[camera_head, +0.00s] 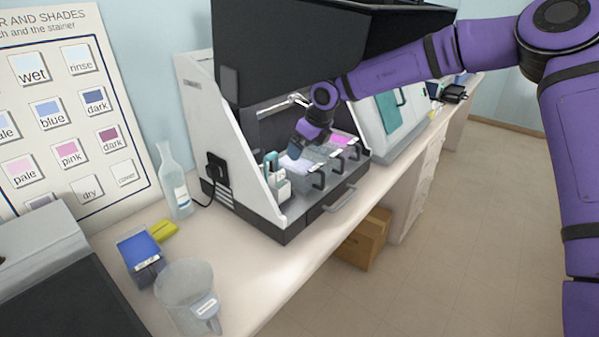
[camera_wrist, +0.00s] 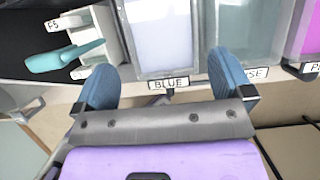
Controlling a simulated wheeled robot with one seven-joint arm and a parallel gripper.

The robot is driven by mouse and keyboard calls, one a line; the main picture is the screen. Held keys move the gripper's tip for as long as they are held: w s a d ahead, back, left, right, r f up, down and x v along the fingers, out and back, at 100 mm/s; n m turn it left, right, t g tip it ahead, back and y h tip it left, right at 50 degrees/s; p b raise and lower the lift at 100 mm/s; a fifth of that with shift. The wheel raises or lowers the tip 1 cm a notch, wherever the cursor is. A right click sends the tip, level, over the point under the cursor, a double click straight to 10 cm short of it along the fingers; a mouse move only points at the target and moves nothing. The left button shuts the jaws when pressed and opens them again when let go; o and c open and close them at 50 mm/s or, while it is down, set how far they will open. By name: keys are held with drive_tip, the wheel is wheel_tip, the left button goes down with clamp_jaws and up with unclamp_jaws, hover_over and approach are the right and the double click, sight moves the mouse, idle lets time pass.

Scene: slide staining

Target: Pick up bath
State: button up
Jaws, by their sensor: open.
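The bath labelled BLUE (camera_wrist: 160,35) holds a pale lilac-white liquid and shows between my fingers in the wrist view. Its pale surface also shows in the head view (camera_head: 293,164), partly hidden by my gripper. My gripper (camera_wrist: 160,65) is open and empty, its blue fingers spread to either side of the BLUE label at the bath's front. In the head view my gripper (camera_head: 296,149) points down over the baths in the stainer. I cannot tell whether the fingers touch anything. The bath's handle is mostly hidden in the wrist view.
A clear rinse bath (camera_wrist: 248,30) and a pink bath (camera_wrist: 308,30) stand to the right. A teal clip-like piece (camera_wrist: 65,57) lies left of the blue bath. The stainer's raised dark hood (camera_head: 300,50) overhangs the baths. A beaker (camera_head: 187,287) stands on the bench.

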sight(297, 166)
drive_tip(key=shift+x, duration=4.3)
drive_tip(key=shift+f, duration=0.1)
drive_tip(key=c, duration=1)
drive_tip(key=shift+c, duration=0.3)
wheel_tip(297, 166, up, 10)
